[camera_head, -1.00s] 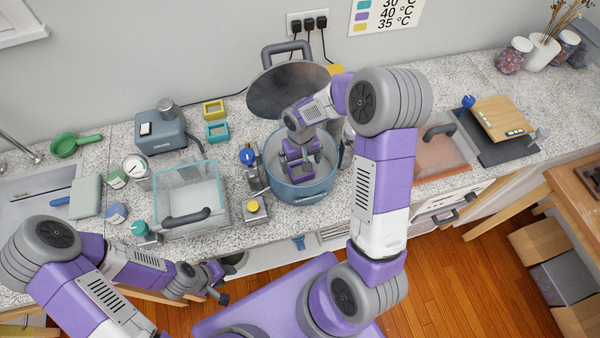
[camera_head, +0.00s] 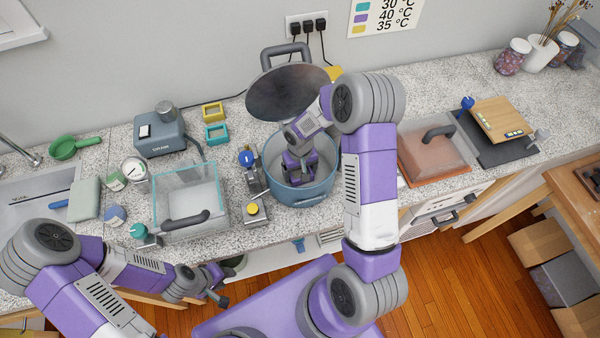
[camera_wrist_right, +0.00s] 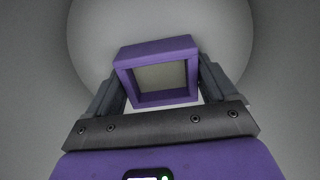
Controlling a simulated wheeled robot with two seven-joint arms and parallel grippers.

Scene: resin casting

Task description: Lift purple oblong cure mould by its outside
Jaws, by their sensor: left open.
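The purple oblong cure mould (camera_wrist_right: 155,50), a hollow frame with a pale centre, lies between the two fingers of my right gripper (camera_wrist_right: 160,75) in the right wrist view. The fingers are along its outer left and right sides, very close; I cannot tell whether they press on it. In the head view my right gripper (camera_head: 298,172) is down inside the blue-grey round pot (camera_head: 312,193), and the mould is hidden there. My left gripper (camera_head: 218,285) is open and empty in front of the counter, low at the left.
The pot's round lid (camera_head: 287,92) stands raised behind it. A clear glass-walled box (camera_head: 187,190) with a grey handle is left of the pot. Yellow (camera_head: 213,111) and teal (camera_head: 217,132) frames lie behind. Counter right of the pot is partly clear.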

